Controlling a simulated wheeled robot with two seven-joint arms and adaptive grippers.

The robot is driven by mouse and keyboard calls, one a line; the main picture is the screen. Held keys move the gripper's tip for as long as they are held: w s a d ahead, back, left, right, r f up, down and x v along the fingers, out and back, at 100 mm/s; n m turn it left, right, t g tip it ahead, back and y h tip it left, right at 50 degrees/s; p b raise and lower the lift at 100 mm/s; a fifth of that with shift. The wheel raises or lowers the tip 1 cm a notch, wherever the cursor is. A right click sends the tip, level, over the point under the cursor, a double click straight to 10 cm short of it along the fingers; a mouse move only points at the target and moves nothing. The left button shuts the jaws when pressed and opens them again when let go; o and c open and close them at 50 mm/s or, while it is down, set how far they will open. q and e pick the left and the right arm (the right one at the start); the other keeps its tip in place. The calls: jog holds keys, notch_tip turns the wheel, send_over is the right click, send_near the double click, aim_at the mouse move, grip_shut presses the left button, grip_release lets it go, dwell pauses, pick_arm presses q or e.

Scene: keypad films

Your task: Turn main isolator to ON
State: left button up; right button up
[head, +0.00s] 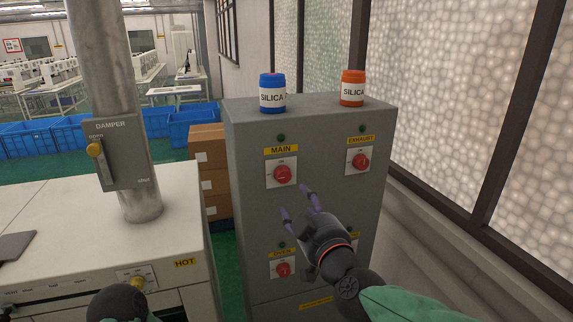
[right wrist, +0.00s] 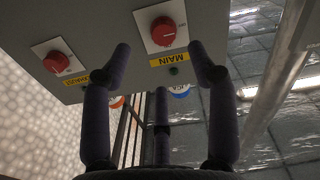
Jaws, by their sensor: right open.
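The main isolator (head: 283,174) is a red rotary knob on a white plate, under a yellow MAIN label (head: 281,150) on the grey cabinet's upper left. It also shows upside down in the right wrist view (right wrist: 163,32). The direction its handle points is too small to tell. My right gripper (head: 298,203) is open and empty, in front of the cabinet, just below and right of the main knob in the head view. In the right wrist view its spread fingers (right wrist: 164,75) point toward the panel, apart from the knob.
The cabinet (head: 330,125) also bears an EXHAUST knob (head: 361,161) and an OVEN knob (head: 283,270); another is hidden behind my right gripper. Blue (head: 272,97) and orange (head: 352,90) SILICA tubs stand on top. A white machine (head: 60,225) with a damper lever (head: 96,150) is left.

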aim_at(285, 176)
jog(key=x, duration=0.3)
jog(key=r+x, duration=0.1)
jog(key=x, duration=0.6)
jog(key=shift+w+a+r, duration=0.2)
jog(key=shift+w+a, duration=0.05)
jog(key=shift+d, duration=0.1)
jog(key=c, duration=1.1)
